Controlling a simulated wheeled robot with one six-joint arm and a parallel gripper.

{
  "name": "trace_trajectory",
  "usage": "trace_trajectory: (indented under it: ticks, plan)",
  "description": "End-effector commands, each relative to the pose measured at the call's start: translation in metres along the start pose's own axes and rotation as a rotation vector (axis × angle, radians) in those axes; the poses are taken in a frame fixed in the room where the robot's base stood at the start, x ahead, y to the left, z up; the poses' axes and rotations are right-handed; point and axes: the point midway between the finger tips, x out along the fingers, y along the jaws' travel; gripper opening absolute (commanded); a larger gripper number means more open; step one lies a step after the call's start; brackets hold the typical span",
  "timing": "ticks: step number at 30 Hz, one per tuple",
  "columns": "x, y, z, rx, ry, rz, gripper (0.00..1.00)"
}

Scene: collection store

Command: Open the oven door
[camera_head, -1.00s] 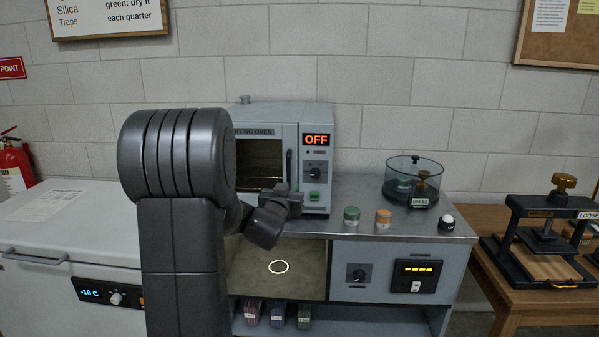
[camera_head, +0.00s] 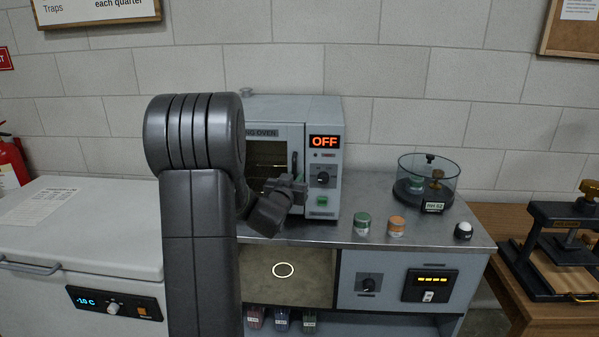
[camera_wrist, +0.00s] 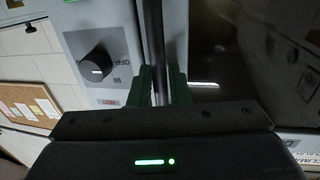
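The drying oven (camera_head: 322,122) stands on the bench with its display reading OFF. Its glass door (camera_head: 268,152) looks closed and is partly hidden by my arm. The dark upright door handle (camera_head: 294,162) is at the door's right edge, beside the control panel. My gripper (camera_head: 292,186) is at the handle's lower part. In the wrist view, the handle bar (camera_wrist: 154,35) runs between the green fingers of my gripper (camera_wrist: 159,88), which appear closed against both its sides. The panel's knob (camera_wrist: 96,65) is left of the bar there.
A glass desiccator (camera_head: 427,182), a green-lidded jar (camera_head: 362,223) and an orange-lidded jar (camera_head: 396,226) stand on the bench right of the oven. A white chest freezer (camera_head: 75,225) is at the left. A wooden table with a press (camera_head: 560,240) is at the right.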

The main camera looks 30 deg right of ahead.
Motion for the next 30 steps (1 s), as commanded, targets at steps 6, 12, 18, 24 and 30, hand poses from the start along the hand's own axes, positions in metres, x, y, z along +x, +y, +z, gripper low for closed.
trace_trajectory:
  ticks: [6, 12, 18, 24, 30]
  plan:
    - [0.0, 0.0, 0.0, 0.0, 0.0, 0.0, 0.17]
    - [0.0, 0.0, 0.0, 0.0, 0.0, 0.0, 0.0]
    - [-0.001, 0.0, 0.0, 0.001, 0.0, 0.005, 0.0]
    - [-0.012, 0.0, -0.001, 0.0, -0.001, 0.045, 0.0]
    - [-0.035, -0.001, -0.003, -0.001, -0.003, 0.143, 0.0]
